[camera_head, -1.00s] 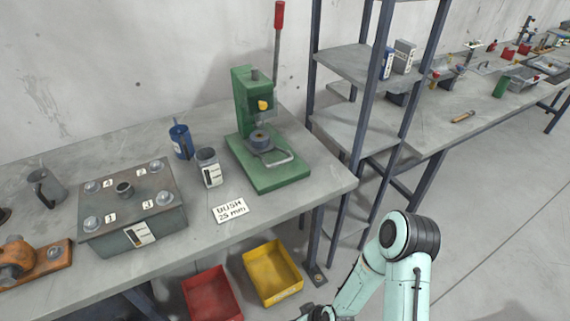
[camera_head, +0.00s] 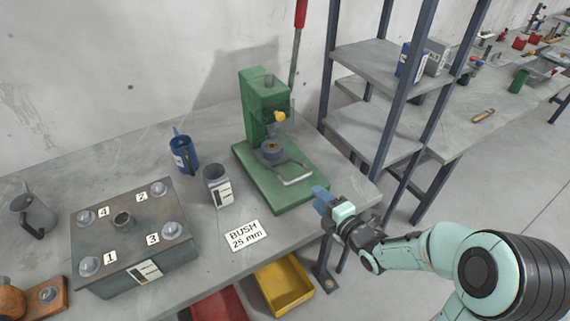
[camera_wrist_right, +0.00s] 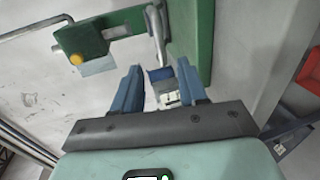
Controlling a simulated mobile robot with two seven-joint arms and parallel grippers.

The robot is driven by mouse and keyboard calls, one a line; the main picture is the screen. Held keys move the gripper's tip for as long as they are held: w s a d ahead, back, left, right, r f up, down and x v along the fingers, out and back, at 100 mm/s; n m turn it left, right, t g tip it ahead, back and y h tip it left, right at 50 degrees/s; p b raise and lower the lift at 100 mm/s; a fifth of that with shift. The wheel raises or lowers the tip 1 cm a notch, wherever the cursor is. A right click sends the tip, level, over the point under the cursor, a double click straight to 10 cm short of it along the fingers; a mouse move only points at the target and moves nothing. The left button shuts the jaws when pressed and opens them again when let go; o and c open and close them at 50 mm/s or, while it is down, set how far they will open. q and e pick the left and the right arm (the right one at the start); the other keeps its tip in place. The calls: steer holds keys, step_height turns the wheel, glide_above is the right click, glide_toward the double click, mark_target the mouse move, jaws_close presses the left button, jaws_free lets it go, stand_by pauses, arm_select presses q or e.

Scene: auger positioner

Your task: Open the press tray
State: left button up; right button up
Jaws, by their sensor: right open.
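The green press (camera_head: 262,110) stands near the right end of the workbench. Its tray, with a round grey-and-brown piece on it, sits low at the press, and a grey looped handle (camera_head: 297,181) sticks out at the front. In the right wrist view the handle (camera_wrist_right: 159,40) shows as a grey bar beyond the fingertips, beside the green base. My right gripper (camera_head: 322,200) is at the bench's right edge, just right of the press base and apart from the handle. Its blue fingers are open and empty in the right wrist view (camera_wrist_right: 160,78). My left gripper is not in view.
A blue mug (camera_head: 183,152), a grey labelled tin (camera_head: 217,186) and a "BUSH 25 mm" card (camera_head: 246,235) lie left of the press. A numbered metal box (camera_head: 135,245) stands further left. Shelf posts (camera_head: 402,85) rise close behind my right arm. A yellow bin (camera_head: 284,285) sits below.

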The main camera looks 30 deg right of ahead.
mark_target(300, 180)
steer(key=p+x, duration=0.2)
steer(key=x, duration=1.1)
steer(key=shift+p, duration=0.4)
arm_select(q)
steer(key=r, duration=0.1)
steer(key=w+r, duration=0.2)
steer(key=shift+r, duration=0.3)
arm_select(e)
steer(key=shift+f, duration=0.1)
jaws_close()
